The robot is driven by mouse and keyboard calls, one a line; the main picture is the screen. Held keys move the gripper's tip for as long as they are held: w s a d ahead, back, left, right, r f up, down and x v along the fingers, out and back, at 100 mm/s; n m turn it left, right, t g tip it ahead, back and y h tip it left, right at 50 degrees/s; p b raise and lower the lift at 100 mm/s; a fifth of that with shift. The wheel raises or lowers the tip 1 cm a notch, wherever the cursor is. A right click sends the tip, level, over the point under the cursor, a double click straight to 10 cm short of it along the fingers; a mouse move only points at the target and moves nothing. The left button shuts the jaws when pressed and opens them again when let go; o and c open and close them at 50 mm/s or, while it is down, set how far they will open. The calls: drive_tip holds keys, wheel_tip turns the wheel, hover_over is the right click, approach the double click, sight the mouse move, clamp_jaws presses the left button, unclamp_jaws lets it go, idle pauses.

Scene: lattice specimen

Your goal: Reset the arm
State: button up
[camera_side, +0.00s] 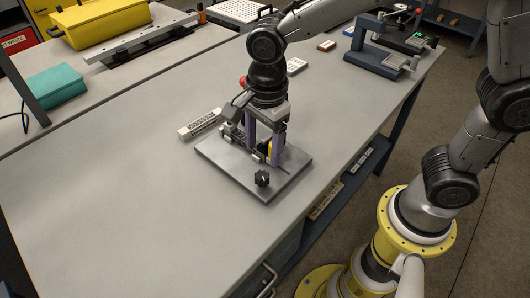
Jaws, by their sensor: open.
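My gripper (262,150) points down over a grey metal plate (252,182) on the workbench. Its two purple fingers are spread apart and reach close to the fixture on the plate. Whether they touch anything there is too small to tell. A small yellow part shows beside the right finger. My gripper hides much of the plate's back half, and no lattice specimen can be made out clearly.
A light labelled block (200,124) lies left of the plate. A dark blue-grey stand (372,50) is at the back right. A yellow case (97,22), a long rail (145,40) and a teal box (56,84) are at the back left. The bench's left front is clear.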

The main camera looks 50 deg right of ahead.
drive_tip(key=s+d+r+n+t, duration=0.2)
drive_tip(key=s+d+r+t, duration=0.25)
drive_tip(key=d+r, duration=0.6)
drive_tip(key=s+d+f+n, duration=0.2)
drive_tip(key=s+d+n, duration=0.3)
drive_tip(key=s+n, duration=0.5)
drive_tip(key=n, duration=0.6)
drive_tip(key=shift+s+d, duration=0.15)
drive_tip(key=shift+d, duration=0.05)
drive_tip(key=shift+t, duration=0.25)
